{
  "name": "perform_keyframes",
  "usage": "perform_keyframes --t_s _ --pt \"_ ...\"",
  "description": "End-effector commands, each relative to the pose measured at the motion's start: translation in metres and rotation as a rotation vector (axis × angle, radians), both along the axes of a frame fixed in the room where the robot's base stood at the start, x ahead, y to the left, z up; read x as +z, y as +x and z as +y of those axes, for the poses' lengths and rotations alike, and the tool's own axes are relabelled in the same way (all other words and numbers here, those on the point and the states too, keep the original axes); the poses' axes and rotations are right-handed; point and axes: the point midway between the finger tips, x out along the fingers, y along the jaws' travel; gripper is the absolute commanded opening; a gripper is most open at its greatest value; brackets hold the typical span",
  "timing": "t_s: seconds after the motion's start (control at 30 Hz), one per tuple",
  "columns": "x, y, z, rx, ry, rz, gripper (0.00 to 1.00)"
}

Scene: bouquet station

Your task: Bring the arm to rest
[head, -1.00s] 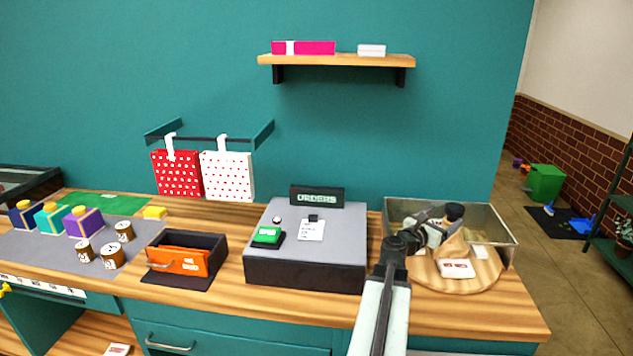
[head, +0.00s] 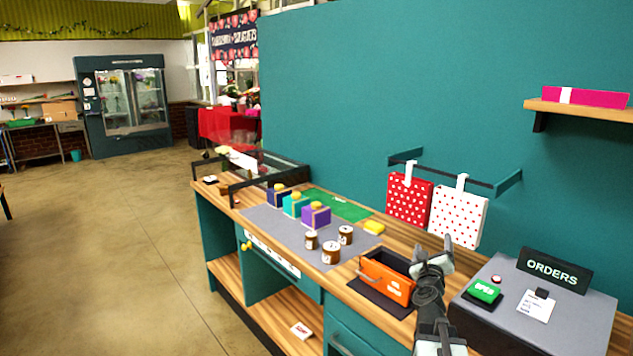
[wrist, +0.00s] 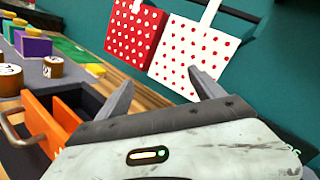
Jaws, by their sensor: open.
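My gripper (head: 433,243) is open and empty in the head view. It is above the counter, between the orange drawer box and the grey orders box. In the wrist view its two fingers (wrist: 160,92) stand apart with nothing between them. The white dotted bag (wrist: 190,55) and the red dotted bag (wrist: 133,38) hang beyond the fingertips. My arm reaches up from the bottom of the head view, bent at the wrist.
The orange drawer (head: 385,282) is close on the left of my gripper. The grey orders box (head: 540,310) is on its right. Jars (head: 331,253) and coloured blocks (head: 316,215) stand on the grey mat. Open floor (head: 130,240) lies on the left.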

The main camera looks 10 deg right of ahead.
Motion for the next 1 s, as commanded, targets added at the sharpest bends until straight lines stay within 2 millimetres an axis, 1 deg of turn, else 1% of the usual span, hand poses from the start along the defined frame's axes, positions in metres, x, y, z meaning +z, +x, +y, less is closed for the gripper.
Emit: perform_keyframes --t_s 0.03,0.07,0.1,0.17,0.2,0.27,0.3,0.37,0.4,0.47,0.5,0.53,0.57,0.6,0.63,0.67,0.7,0.8,0.83,0.9,1.0 --pt "-0.004 0.017 0.040 0.086 -0.059 0.053 0.78" --pt "-0.008 0.027 0.064 0.141 -0.103 0.090 0.78" --pt "-0.014 0.037 0.097 0.214 -0.166 0.140 0.78" --pt "-0.025 0.050 0.147 0.331 -0.270 0.219 0.78" --pt "-0.035 0.055 0.182 0.411 -0.345 0.273 0.78" --pt "-0.052 0.059 0.232 0.534 -0.470 0.357 0.78" --pt "-0.065 0.058 0.265 0.619 -0.561 0.416 0.78" --pt "-0.089 0.050 0.311 0.754 -0.715 0.511 0.78" --pt "-0.107 0.041 0.340 0.850 -0.827 0.578 0.78" --pt "-0.139 0.020 0.377 1.008 -1.018 0.693 0.78" --pt "-0.162 0.000 0.393 1.123 -1.159 0.780 0.78" --pt "-0.181 -0.018 0.399 1.215 -1.269 0.852 0.78" --pt "-0.198 -0.037 0.398 1.308 -1.376 0.929 0.78" --pt "-0.218 -0.062 0.387 1.426 -1.497 1.029 0.78" --pt "-0.229 -0.080 0.376 1.511 -1.570 1.096 0.78" --pt "-0.237 -0.097 0.367 1.597 -1.633 1.153 0.78" --pt "-0.245 -0.119 0.355 1.710 -1.702 1.216 0.78" --pt "-0.253 -0.162 0.335 1.958 -1.806 1.295 0.78" --pt "-0.254 -0.170 0.332 2.019 -1.826 1.293 0.78" --pt "-0.254 -0.180 0.332 2.102 -1.859 1.260 0.78" --pt "-0.254 -0.180 0.333 2.117 -1.891 1.236 0.78"
